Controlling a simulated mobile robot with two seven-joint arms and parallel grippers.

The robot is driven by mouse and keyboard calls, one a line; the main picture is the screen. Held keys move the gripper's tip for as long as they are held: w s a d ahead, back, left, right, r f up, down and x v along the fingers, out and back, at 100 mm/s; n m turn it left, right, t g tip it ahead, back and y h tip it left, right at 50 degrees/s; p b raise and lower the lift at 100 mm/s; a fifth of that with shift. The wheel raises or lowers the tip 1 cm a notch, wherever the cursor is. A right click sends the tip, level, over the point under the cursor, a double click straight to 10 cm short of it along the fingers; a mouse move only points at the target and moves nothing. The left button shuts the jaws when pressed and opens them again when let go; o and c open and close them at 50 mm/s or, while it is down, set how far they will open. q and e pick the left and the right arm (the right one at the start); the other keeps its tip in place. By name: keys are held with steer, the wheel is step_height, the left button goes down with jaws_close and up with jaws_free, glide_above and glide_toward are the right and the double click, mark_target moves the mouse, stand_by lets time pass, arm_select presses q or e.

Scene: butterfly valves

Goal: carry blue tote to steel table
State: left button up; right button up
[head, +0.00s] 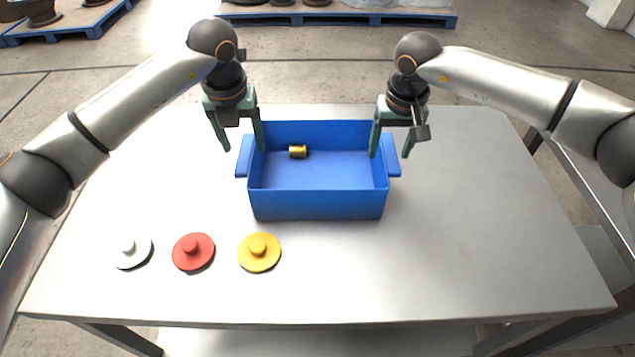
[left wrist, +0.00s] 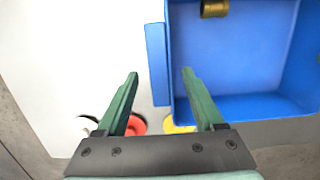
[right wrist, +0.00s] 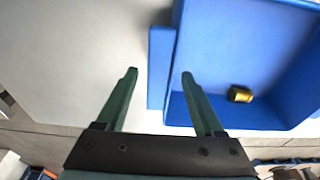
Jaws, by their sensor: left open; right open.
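The blue tote (head: 318,204) stands upright on a pale grey table (head: 460,240), with a small brass fitting (head: 298,152) inside it. My left gripper (head: 241,146) is open above the tote's left handle, one finger on the outer side and one over the inside of the tote. The left wrist view shows that handle (left wrist: 158,66) between the fingers. My right gripper (head: 390,154) is open in the same way at the right handle, which the right wrist view shows between its fingers (right wrist: 160,66). Neither gripper is closed on a handle.
A white disc (head: 133,252), a red disc (head: 193,252) and a yellow disc (head: 259,253) with knobs lie in front of the tote. The table's right side is clear. Another metal surface (head: 598,190) shows at the right edge. Blue pallets (head: 340,17) stand on the floor behind.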

steer(key=shift+r, duration=0.1)
arm_select(q)
step_height(320, 180, up, 8)
steer(key=s, duration=0.1)
arm_select(e)
step_height(320, 180, up, 12)
steer(key=s, duration=0.2)
arm_select(q)
steer(key=shift+s, duration=0.1)
arm_select(e)
steer(key=shift+w, duration=0.1)
arm_select(q)
steer(key=shift+s, duration=0.1)
arm_select(e)
steer(key=shift+f, duration=0.2)
